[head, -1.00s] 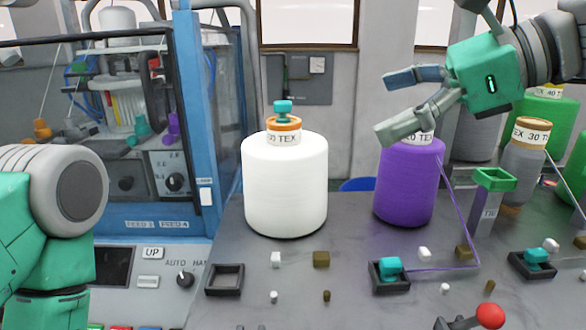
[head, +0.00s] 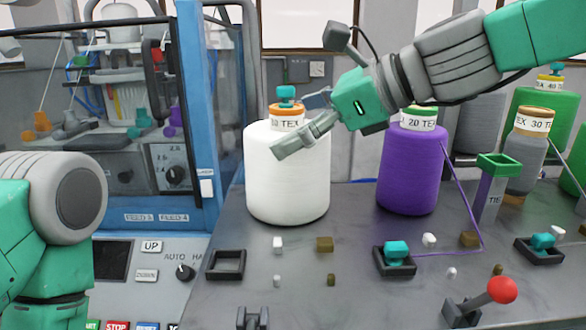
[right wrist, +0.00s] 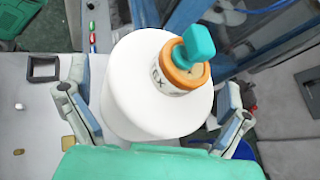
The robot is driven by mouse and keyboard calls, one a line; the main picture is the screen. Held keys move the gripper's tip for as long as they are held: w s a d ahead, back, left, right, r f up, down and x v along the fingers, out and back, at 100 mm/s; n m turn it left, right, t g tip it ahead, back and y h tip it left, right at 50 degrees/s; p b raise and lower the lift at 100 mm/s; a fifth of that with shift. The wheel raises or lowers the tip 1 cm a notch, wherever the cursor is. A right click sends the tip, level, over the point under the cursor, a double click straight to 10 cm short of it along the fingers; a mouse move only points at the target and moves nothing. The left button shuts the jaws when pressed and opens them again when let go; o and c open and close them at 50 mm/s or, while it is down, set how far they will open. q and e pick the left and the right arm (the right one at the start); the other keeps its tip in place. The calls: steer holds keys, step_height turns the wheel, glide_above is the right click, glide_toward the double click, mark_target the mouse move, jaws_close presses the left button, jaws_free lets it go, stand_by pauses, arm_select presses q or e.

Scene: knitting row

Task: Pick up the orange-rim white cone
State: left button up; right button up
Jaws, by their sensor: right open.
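The orange-rim white cone (head: 287,185) stands upright on the grey table, with an orange rim, a TEX label and a teal piece on top. My right gripper (head: 292,124) is open at the cone's upper part, one finger in front of its label and shoulder. In the right wrist view the cone (right wrist: 150,95) lies between the two spread fingers of the gripper (right wrist: 150,98); a gap shows beside at least the right finger. Whether either finger touches it I cannot tell. Of my left arm only a link shows, at the left edge; its gripper is out of view.
A purple cone (head: 410,170) stands to the right, its thread running to a teal piece in a black holder (head: 394,260). A grey cone (head: 524,150) and a green-rimmed post (head: 490,190) stand further right. A blue-framed machine (head: 190,120) is close on the left. A red-knobbed lever (head: 502,290) rises in front.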

steer(key=shift+w+a+f, duration=0.1)
steer(key=shift+w+a, duration=0.05)
steer(key=shift+a, duration=0.4)
steer(key=shift+s+a, duration=0.2)
steer(key=shift+a, duration=0.2)
steer(key=c, duration=0.5)
steer(key=shift+d, duration=0.45)
steer(key=c, duration=1.2)
arm_select(q)
steer(key=shift+a+f, duration=0.1)
steer(key=shift+a, duration=0.25)
